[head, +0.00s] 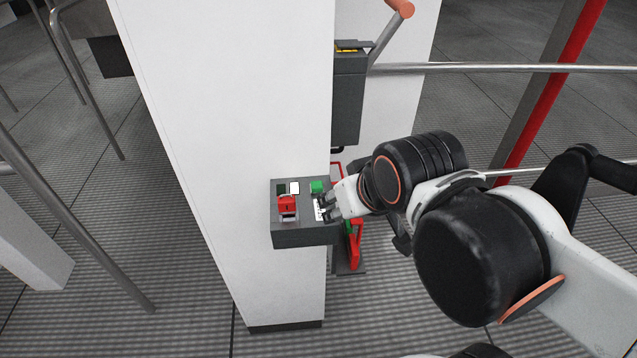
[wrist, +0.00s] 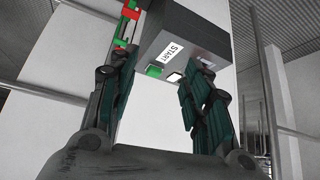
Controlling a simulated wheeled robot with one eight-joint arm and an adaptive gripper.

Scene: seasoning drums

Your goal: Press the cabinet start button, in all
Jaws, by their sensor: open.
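A dark grey control box (head: 305,236) is fixed to the white cabinet column (head: 235,110). On its top face are a green button (head: 317,186) and a white label, partly covered by my gripper (head: 326,205). In the wrist view, the label (wrist: 172,52) reads START and the green button (wrist: 155,71) is beside it. My gripper's fingers (wrist: 163,68) are open and spread to either side of the button and label, with nothing between them. The head view shows the fingertips close to the green button; I cannot tell whether they touch the box.
A second grey box (head: 349,95) with an orange-tipped lever (head: 400,8) is above and behind. Metal rails (head: 500,68) and a red post (head: 545,100) stand at right.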

